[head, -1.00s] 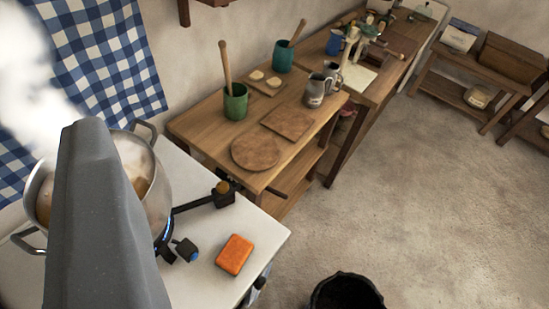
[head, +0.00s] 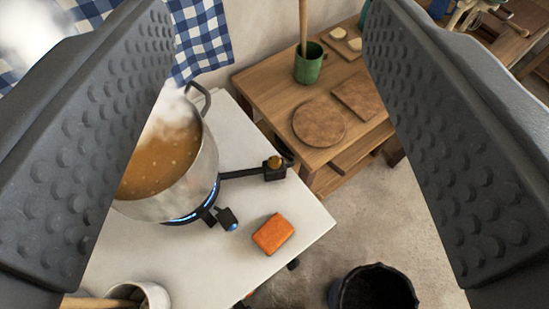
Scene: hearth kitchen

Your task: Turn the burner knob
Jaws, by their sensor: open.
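My gripper (head: 270,60) is open, its two grey studded fingers wide apart at the left and right of the view, with nothing between them. A metal pot (head: 203,165) of steaming brown liquid stands on a burner with a blue glow (head: 190,217). A black arm runs right from the burner to a black block with a round brass-coloured knob (head: 274,162). A smaller black knob-like piece with a blue light (head: 227,218) sticks out at the burner's front. I cannot tell which of these is the burner knob. Both show between my fingers, beyond them and apart from them.
An orange block (head: 273,234) lies on the white counter (head: 310,222) near its edge. A pale cup (head: 155,296) stands at bottom left. A wooden table (head: 268,85) with a green pot (head: 309,65) is behind. A black bucket (head: 374,290) stands at bottom right.

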